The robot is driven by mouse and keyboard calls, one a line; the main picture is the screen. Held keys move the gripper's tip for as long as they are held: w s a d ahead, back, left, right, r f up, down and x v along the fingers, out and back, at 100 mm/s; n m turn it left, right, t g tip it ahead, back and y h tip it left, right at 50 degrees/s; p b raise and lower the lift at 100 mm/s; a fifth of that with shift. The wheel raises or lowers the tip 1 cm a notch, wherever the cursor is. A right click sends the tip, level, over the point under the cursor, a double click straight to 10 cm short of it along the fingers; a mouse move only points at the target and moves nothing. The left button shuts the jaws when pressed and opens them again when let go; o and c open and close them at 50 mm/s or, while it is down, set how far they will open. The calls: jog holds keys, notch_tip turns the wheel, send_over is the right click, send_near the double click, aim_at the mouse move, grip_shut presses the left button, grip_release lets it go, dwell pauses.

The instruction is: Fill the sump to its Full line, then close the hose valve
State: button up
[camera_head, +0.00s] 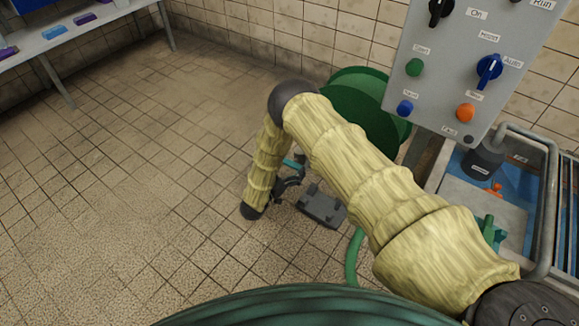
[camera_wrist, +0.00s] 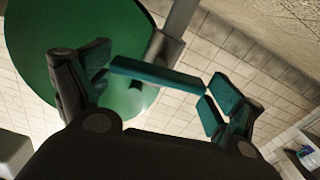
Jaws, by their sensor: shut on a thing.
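My gripper (camera_head: 291,178) is low beside the green hose reel, partly hidden by my arm in the head view. In the wrist view my gripper (camera_wrist: 160,80) has its fingers around a teal bar (camera_wrist: 150,75), which spans between the pads. The bar lies close to a grey pipe (camera_wrist: 178,30); I cannot tell if it is the hose valve's lever. The sump (camera_head: 508,215) is at the right, with blue showing inside. Its small labels are too blurred to read, and I cannot tell the level. A green hose (camera_head: 352,258) runs along the floor behind my arm.
The green reel (camera_head: 370,92) stands behind my arm. A grey control panel (camera_head: 450,75) with knobs and buttons hangs above the sump. A dark grey block (camera_head: 322,206) sits near the gripper. A shelf (camera_head: 75,35) stands upper left. The tiled floor at left is clear.

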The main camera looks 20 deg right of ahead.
jog(key=n+p, duration=0.1)
jog(key=n, duration=0.3)
jog(key=shift+p, duration=0.3)
jog(key=n, duration=0.4)
jog(key=shift+a, duration=0.1)
jog(key=n, duration=0.4)
jog(key=shift+n, duration=0.3)
jog(key=n, duration=0.4)
jog(key=shift+f, duration=0.1)
jog(key=o, duration=0.7)
jog(key=v, duration=1.2)
